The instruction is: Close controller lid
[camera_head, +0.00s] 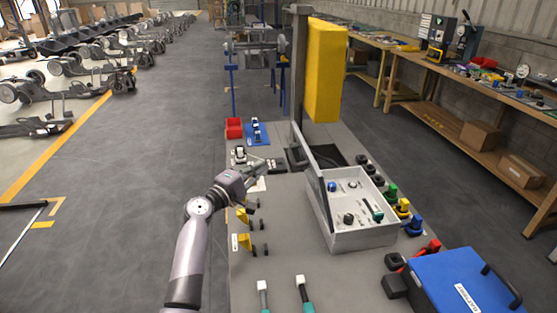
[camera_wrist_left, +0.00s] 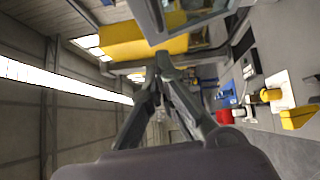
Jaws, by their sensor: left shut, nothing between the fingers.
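The controller (camera_head: 365,237) is a light grey box on the grey worktable, with knobs and small parts inside. Its lid (camera_head: 318,190) is open and stands steeply upright along the box's left side. My left gripper (camera_head: 280,163) is shut and empty, just left of the lid near its far upper end. I cannot tell whether it touches the lid. In the left wrist view the fingertips (camera_wrist_left: 163,58) are together, close below a grey framed panel (camera_wrist_left: 153,22) that looks like the lid. My right gripper is not in view.
A blue case (camera_head: 465,285) with a black handle lies at the table's near right. Coloured plugs (camera_head: 390,191) line the controller's right side. A post with a yellow panel (camera_head: 324,70) rises behind. Yellow clips (camera_head: 242,215) and green-handled tools (camera_head: 304,292) lie at left and front.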

